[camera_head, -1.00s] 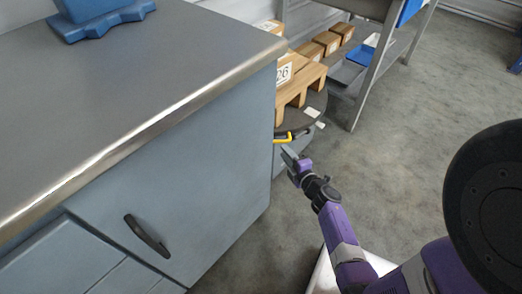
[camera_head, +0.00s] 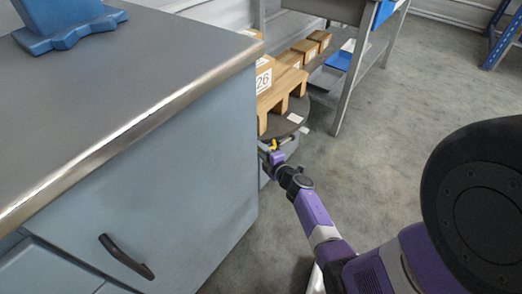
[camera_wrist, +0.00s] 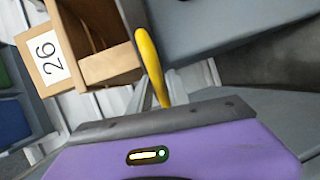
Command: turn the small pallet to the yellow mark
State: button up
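A small wooden pallet (camera_head: 284,94) sits on a dark round turntable (camera_head: 292,122), partly hidden behind the counter corner. It carries a box with a white "26" label (camera_head: 263,80); the label also shows tilted in the wrist view (camera_wrist: 42,57). A yellow-and-black bar like a handle (camera_wrist: 151,62) stands out below the turntable, and a bit of its yellow shows in the head view (camera_head: 274,144). My gripper (camera_head: 267,151) is at this bar. No separate yellow mark is distinguishable.
The grey counter (camera_head: 150,75) fills the left, its corner close to my gripper. Behind the turntable, several small boxes (camera_head: 305,46) stand on a low shelf beside a grey rack leg (camera_head: 352,75). Open floor (camera_head: 410,95) lies to the right.

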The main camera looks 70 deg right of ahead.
grip_shut()
dwell(1.2)
